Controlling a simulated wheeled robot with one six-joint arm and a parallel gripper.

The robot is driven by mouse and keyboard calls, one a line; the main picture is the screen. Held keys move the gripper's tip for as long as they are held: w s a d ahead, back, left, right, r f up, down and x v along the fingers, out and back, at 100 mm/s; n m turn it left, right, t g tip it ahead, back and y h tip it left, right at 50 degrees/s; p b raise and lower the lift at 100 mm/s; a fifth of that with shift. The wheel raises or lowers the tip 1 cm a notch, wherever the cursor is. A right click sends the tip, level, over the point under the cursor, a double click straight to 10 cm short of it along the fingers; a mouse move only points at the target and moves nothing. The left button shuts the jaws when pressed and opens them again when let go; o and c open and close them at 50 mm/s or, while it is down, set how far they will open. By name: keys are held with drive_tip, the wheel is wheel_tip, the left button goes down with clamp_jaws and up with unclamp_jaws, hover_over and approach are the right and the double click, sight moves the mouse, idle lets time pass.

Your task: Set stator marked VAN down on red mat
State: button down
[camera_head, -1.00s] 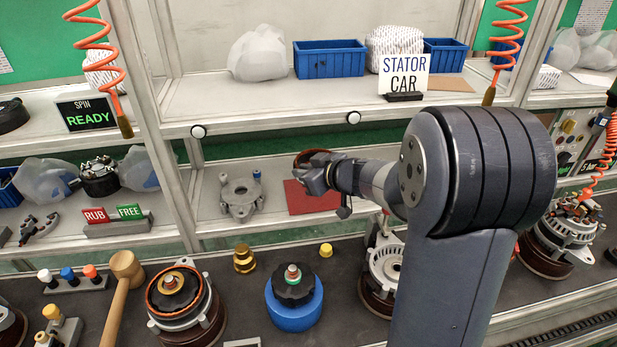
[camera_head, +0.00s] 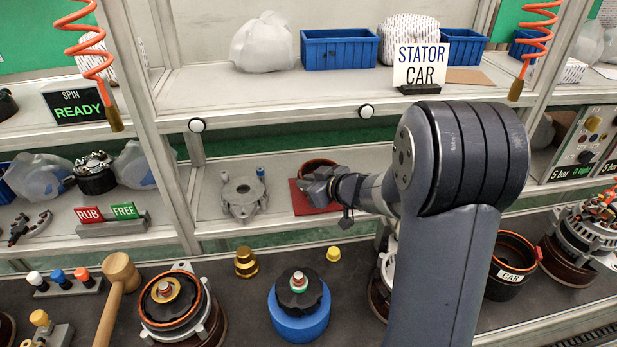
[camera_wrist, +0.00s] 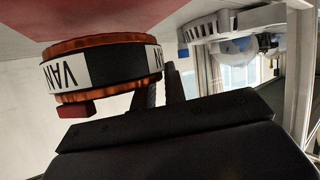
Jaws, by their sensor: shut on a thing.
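The stator is a copper-coloured ring with a dark band and white labels reading VAN (camera_wrist: 68,75). My gripper (camera_wrist: 162,88) is shut on its side. In the wrist view, the picture is upside down and the red mat (camera_wrist: 85,20) fills the top left, right against the stator's mat-side rim. In the head view the stator (camera_head: 318,163) shows as a ring behind my gripper (camera_head: 316,184), over the red mat (camera_head: 300,203). My gripper and arm hide part of the mat. I cannot tell whether the stator touches it.
A grey metal housing (camera_head: 243,195) stands left of the mat on the same shelf. An upper shelf with a STATOR CAR sign (camera_head: 420,66) and a blue bin (camera_head: 339,49) is above. The front bench holds several alternator parts and a mallet (camera_head: 120,280).

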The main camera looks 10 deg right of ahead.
drive_tip(key=shift+f, duration=1.1)
drive_tip(key=shift+f+b, duration=0.1)
drive_tip(key=shift+b, duration=0.2)
drive_tip(key=c, duration=1.9)
unclamp_jaws()
drive_tip(key=shift+f, duration=0.15)
drive_tip(key=o, duration=0.4)
drive_tip(key=shift+o, duration=0.2)
drive_tip(key=shift+s+d+r, duration=0.15)
drive_tip(key=shift+s+r, duration=0.05)
drive_tip(key=shift+r, duration=0.1)
drive_tip(key=p+v, duration=0.2)
drive_tip(key=v, duration=0.9)
drive_tip(key=shift+s, duration=0.25)
